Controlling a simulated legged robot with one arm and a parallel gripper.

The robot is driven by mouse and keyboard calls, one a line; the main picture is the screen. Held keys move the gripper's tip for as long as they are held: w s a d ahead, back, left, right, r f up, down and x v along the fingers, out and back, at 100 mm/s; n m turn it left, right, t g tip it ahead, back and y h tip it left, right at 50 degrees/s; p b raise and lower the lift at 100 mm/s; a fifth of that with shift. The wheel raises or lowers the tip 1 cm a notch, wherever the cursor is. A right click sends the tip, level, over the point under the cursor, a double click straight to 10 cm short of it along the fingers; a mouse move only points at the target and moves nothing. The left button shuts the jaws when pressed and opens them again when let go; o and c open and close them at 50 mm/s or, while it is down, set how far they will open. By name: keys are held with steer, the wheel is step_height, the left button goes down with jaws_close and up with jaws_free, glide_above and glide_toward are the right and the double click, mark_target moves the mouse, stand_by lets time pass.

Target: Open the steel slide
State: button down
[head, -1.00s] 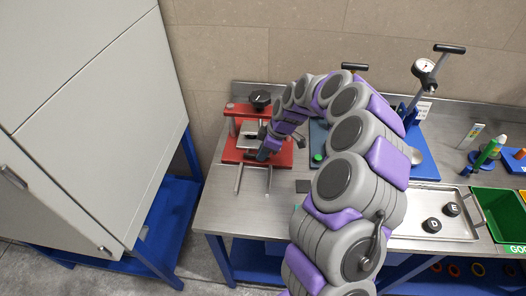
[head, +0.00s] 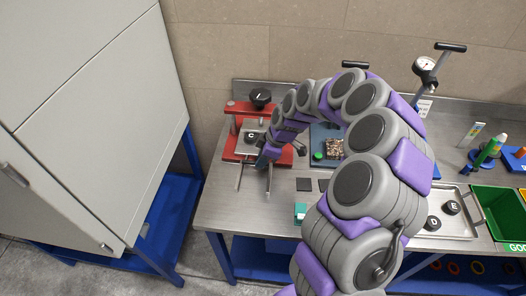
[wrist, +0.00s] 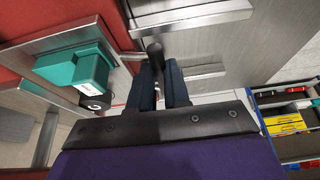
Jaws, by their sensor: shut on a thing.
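The red press (head: 230,150) stands at the left end of the bench in the head view. Its steel slide (head: 246,147) lies under the top bar, and a black puck marked C (head: 250,136) sits there. Two thin steel rails (head: 240,177) reach out from the front of the press. My gripper (head: 266,160) is at the front right of the press. In the wrist view my dark fingers (wrist: 164,82) are shut on a dark, round-ended handle (wrist: 155,52). A teal block (wrist: 75,66) and a black puck (wrist: 95,103) show to their left.
A black knob (head: 260,97) tops the press. A blue fixture with a green cap (head: 318,155) stands to its right, and another teal block (head: 300,212) lies at the bench front. A tall grey cabinet (head: 85,110) stands left of the bench.

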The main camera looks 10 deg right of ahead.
steer(key=s+a, duration=0.1)
steer(key=s, duration=0.2)
steer(key=s+a, duration=0.1)
steer(key=s, duration=0.2)
steer(key=s+a, duration=0.1)
steer(key=s, duration=0.2)
steer(key=shift+a, duration=0.15)
steer(key=c, duration=1.1)
jaws_free()
steer(key=p+v, duration=0.3)
steer(key=v, duration=1.4)
steer(key=shift+r, duration=0.15)
